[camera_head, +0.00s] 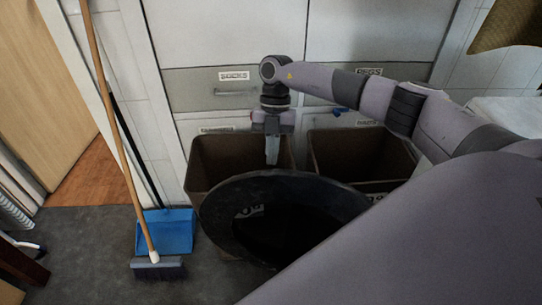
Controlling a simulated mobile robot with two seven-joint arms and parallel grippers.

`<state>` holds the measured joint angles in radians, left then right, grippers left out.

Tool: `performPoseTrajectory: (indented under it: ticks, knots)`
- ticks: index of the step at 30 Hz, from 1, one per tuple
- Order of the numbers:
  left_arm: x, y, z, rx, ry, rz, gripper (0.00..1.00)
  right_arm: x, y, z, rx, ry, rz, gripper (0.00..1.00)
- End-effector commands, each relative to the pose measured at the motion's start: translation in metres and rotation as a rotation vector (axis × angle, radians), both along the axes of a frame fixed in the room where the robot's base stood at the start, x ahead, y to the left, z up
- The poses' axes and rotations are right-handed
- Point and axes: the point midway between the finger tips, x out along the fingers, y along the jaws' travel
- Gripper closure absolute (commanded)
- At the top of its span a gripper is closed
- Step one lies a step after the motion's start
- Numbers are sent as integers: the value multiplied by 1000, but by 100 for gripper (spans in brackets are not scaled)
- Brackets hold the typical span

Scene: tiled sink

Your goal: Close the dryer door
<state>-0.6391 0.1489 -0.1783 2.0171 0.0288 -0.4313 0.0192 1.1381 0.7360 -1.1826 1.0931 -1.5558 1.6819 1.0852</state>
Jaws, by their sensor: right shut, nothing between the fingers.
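A round, dark, bowl-shaped door (222,222) with a thick rim stands open in the lower middle of the head view; I take it as the dryer door. Its lower right part is hidden behind a large grey shape, and the dryer body is not clearly visible. My right arm reaches in from the right. My right gripper (272,158) points down, shut and empty, just above and behind the door's far rim. I cannot tell whether the fingertips touch the rim. My left gripper is not in view.
Two brown bins (213,160) stand behind the door against white cabinets with labelled drawers (228,92). A broom (128,170) and a blue dustpan (165,232) stand at the left. Dark floor (85,255) is open at the lower left.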

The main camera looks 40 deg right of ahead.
Motion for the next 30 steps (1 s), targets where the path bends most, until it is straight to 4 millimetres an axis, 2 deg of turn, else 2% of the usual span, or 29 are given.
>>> performPoseTrajectory:
  ticks: [10,23,30]
  knots:
    - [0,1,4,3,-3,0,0,-15,14,0,0,0,0,100]
    - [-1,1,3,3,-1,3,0,-16,15,0,0,0,0,100]
    - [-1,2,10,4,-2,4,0,-22,12,2,0,3,21,100]
